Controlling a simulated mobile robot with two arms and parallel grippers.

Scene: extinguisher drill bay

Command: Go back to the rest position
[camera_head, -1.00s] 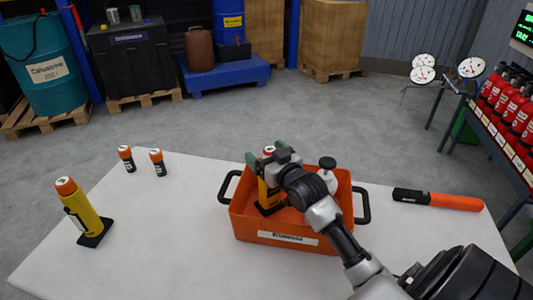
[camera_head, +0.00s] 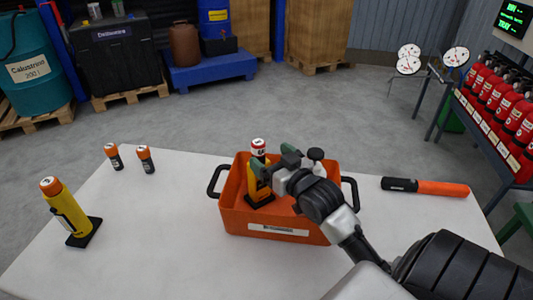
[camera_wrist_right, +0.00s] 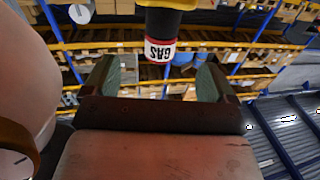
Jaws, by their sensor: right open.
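A yellow canister with a red and white cap (camera_head: 259,153) stands upright on its black base in the orange crate (camera_head: 277,231). My right gripper (camera_head: 276,160) is open and empty just right of the canister's upper part. In the right wrist view, the canister's cap, marked GAS (camera_wrist_right: 160,52), shows beyond and between the two green-padded fingertips (camera_wrist_right: 163,80), clear of both. My forearm hides part of the crate's right side. My left gripper is not in view.
Another yellow canister (camera_head: 67,210) stands at the table's left, with two small orange-capped cylinders (camera_head: 129,158) behind it. A black and orange tube (camera_head: 430,187) lies at the right. A rack of red extinguishers (camera_head: 497,100) stands beyond.

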